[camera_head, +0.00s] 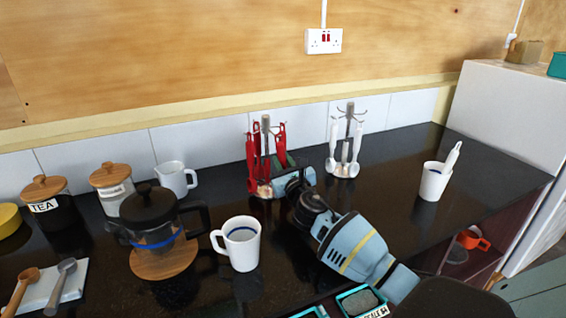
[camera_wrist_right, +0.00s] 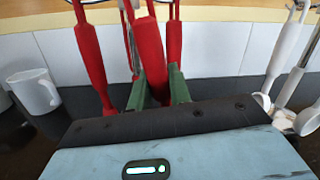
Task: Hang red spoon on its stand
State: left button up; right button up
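The red utensil stand (camera_head: 265,122) has a grey post with several red utensils around it and stands on the dark counter near the tiled wall. My right gripper (camera_head: 287,168) reaches it from the front right. In the right wrist view, the green fingers (camera_wrist_right: 160,92) are closed about the lower part of a red handle, which I take for the red spoon (camera_wrist_right: 149,50). The handle rises upright among the other red utensils (camera_wrist_right: 90,55). Its head and the hook are out of sight, so I cannot tell whether it hangs. My left gripper is not in view.
A second stand with white utensils (camera_head: 345,150) is close on the right. A white mug (camera_head: 240,245), coffee pot (camera_head: 150,225) and white jug (camera_head: 176,179) are left of my right arm. A white cup (camera_head: 434,182) stands farther right.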

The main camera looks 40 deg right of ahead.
jog(key=o, duration=0.4)
jog(key=shift+v, duration=3.95)
